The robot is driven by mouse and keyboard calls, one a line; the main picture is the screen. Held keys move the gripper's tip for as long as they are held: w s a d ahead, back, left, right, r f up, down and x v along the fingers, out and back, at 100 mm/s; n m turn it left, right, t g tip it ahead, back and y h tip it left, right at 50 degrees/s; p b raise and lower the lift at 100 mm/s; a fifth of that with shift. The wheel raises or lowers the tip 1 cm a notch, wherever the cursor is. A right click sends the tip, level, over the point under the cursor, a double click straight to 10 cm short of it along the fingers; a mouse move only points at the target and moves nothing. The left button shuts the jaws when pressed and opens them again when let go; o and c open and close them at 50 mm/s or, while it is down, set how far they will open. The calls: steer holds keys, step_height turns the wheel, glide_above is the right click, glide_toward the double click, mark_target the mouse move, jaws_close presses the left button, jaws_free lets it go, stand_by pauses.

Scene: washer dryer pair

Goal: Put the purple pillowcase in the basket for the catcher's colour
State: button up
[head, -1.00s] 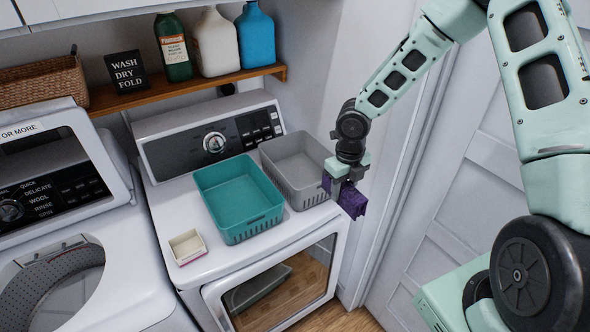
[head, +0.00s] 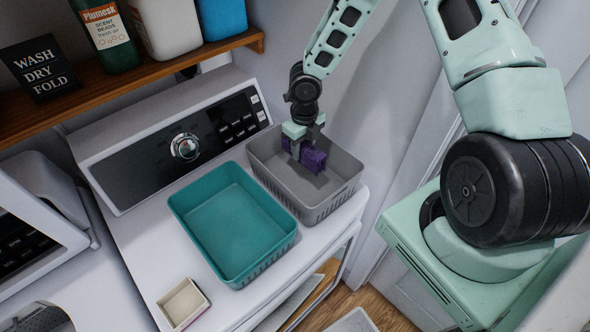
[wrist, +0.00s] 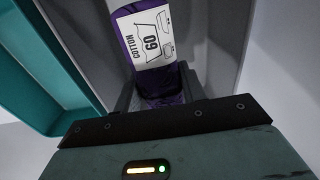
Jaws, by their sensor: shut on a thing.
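My gripper (head: 304,146) is shut on the purple pillowcase (head: 314,160), a small folded bundle. It holds it over the grey basket (head: 335,203), apparently within the rim; I cannot tell whether the cloth touches the bottom. In the wrist view the pillowcase (wrist: 165,88) sits between the fingers, with a white care label reading "COTTON 60" on it. The teal basket (head: 228,225) stands to the left of the grey one and is empty. It also shows in the wrist view (wrist: 40,65). I cannot tell which thing is the catcher.
Both baskets stand on the white dryer top (head: 140,240). A small cream open box (head: 183,303) is near its front left. A wooden shelf (head: 150,62) with bottles and a sign (head: 40,66) is behind. The wall is close on the right.

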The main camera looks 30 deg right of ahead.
steer(key=shift+f+b, duration=4.95)
steer(key=shift+b, duration=0.15)
steer(key=shift+f, duration=0.2)
steer(key=o, duration=1)
steer(key=shift+r, duration=0.1)
